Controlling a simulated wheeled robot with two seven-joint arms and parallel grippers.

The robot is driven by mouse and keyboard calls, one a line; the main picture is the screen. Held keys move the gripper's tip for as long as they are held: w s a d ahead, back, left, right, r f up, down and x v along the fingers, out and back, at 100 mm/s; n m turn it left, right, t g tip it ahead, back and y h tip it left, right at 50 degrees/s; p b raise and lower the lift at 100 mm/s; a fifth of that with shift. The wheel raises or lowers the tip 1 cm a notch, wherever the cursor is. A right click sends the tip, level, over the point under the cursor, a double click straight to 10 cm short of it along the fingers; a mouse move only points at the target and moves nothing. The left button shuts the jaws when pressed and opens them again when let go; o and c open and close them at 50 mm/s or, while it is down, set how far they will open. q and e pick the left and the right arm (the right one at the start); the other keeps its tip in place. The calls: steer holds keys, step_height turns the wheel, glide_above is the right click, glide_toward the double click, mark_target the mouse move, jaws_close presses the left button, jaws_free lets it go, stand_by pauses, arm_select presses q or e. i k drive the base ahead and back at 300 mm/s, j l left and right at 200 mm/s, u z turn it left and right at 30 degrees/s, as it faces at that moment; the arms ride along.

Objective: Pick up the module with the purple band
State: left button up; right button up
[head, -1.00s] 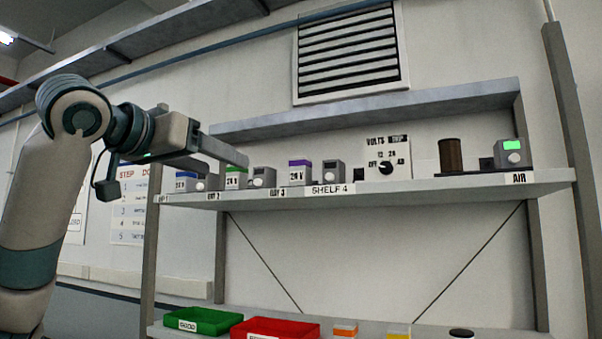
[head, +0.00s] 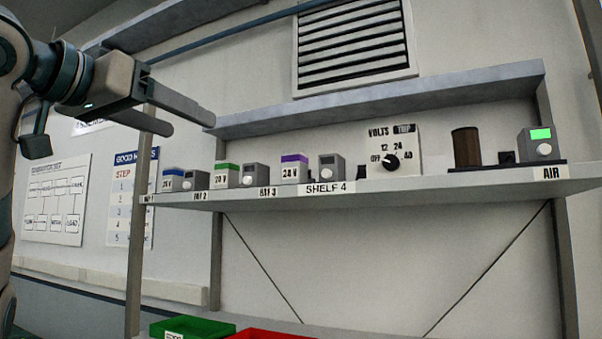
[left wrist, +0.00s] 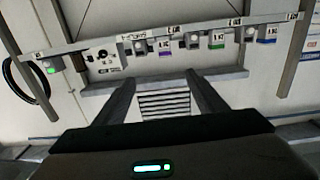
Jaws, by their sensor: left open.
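The module with the purple band (head: 294,168) stands upright on the shelf, a light grey box marked 24 V, near the BAY 3 label. It also shows, upside down, in the left wrist view (left wrist: 166,52). My left gripper (head: 190,124) is open and empty, up and left of the module in the head view and clear of it. Its two fingers also show in the left wrist view (left wrist: 160,82), apart and pointing toward the shelf wall. A green-banded module (head: 227,175) and a blue-banded module (head: 172,179) stand to the left. My right gripper is not in view.
The shelf (head: 420,186) also holds small grey units with dials beside the modules, a VOLTS dial panel (head: 392,150), a brown coil (head: 466,148) and a green-lit unit (head: 538,145). An upper ledge (head: 380,100) runs above. Green (head: 190,328) and red trays sit below.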

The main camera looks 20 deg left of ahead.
mark_target(295, 164)
steer(key=i+l, duration=0.1)
steer(key=i, duration=0.95)
